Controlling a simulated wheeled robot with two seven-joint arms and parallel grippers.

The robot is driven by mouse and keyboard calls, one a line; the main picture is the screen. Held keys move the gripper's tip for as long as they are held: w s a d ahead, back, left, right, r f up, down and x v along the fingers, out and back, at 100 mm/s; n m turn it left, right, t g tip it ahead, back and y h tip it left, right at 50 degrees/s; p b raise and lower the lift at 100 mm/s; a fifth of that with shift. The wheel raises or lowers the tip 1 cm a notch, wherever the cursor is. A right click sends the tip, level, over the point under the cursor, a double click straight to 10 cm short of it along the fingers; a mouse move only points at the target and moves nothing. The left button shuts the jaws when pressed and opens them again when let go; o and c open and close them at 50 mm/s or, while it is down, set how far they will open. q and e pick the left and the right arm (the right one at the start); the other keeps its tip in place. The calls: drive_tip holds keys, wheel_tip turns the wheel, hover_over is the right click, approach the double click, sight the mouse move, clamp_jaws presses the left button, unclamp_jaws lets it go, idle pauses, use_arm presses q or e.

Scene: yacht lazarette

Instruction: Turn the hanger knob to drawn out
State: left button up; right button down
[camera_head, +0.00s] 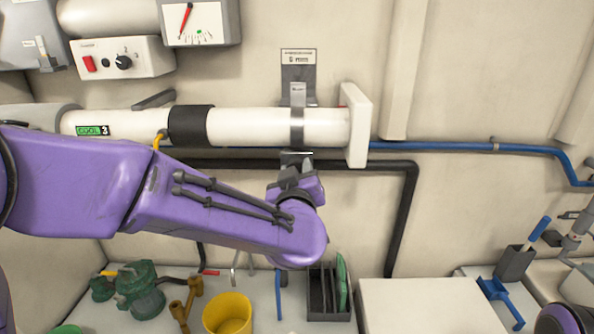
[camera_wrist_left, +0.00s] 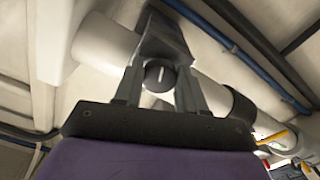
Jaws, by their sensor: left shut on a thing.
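The hanger (camera_head: 298,95) is a grey metal bracket on the wall with a label plate on top and a strap around a white pipe (camera_head: 255,127). Its knob (camera_wrist_left: 158,73), dark and round with a pale line across its face, shows in the left wrist view under the pipe. In the head view the knob is hidden. My left gripper (camera_head: 296,158) reaches up from below the strap. In the left wrist view the fingers of my left gripper (camera_wrist_left: 160,85) stand on either side of the knob, shut on it. My right gripper is out of view.
A blue pipe (camera_head: 470,147) and a black pipe (camera_head: 405,215) run along the wall near the hanger. A control box (camera_head: 125,58) is at the upper left. Below are a yellow bucket (camera_head: 228,315), a dark rack (camera_head: 325,295) and a white box (camera_head: 430,305).

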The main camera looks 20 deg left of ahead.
use_arm(q)
drive_tip(key=shift+f+m, duration=0.15)
drive_tip(key=shift+m, duration=1.85)
drive_tip(key=o, duration=1)
drive_tip(key=v, duration=1)
drive_tip(key=shift+s+d, duration=0.1)
drive_tip(key=shift+s, duration=0.15)
